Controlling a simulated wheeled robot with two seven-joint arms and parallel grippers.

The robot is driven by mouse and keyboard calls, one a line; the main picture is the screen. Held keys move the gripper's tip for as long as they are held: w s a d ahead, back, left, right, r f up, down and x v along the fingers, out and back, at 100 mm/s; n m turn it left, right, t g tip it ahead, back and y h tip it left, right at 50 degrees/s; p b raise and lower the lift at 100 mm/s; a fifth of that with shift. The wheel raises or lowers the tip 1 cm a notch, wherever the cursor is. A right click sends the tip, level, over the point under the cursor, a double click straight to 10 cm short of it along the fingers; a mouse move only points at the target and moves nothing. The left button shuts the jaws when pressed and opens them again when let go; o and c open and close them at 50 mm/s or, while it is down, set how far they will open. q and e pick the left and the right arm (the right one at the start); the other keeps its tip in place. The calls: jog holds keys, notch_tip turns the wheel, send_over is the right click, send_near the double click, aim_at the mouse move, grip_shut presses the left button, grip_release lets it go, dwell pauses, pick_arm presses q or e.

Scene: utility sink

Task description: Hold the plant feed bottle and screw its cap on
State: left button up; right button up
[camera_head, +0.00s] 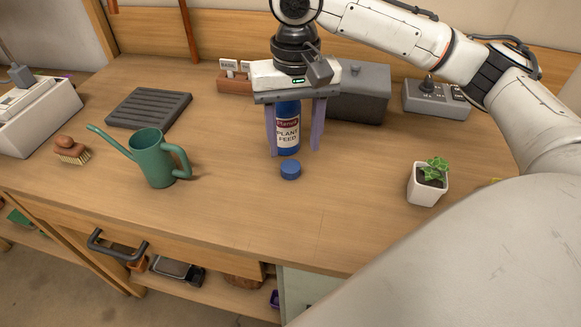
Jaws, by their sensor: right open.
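The plant feed bottle (288,138) is blue with a red and white label and stands upright on the wooden table. Its top is hidden behind my right gripper's body. The blue cap (290,169) lies on the table just in front of the bottle, apart from it. My right gripper (295,150) points down over the bottle, with its two purple-grey fingers open, one on each side of the bottle. I cannot tell whether either finger touches it. My left gripper is not in view.
A green watering can (158,162) stands left of the bottle, with a brush (70,150) and a dark slatted tray (148,108) beyond. A potted plant (428,184) stands to the right. A grey box (360,95) is close behind the gripper. The front middle of the table (260,215) is clear.

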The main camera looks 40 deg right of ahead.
aim_at(291, 166)
jog(key=shift+a+f+b, duration=0.2)
jog(key=shift+f, duration=1.1)
jog(key=shift+a+f+b, duration=0.2)
jog(key=shift+f, duration=1.05)
jog(key=c, duration=1.1)
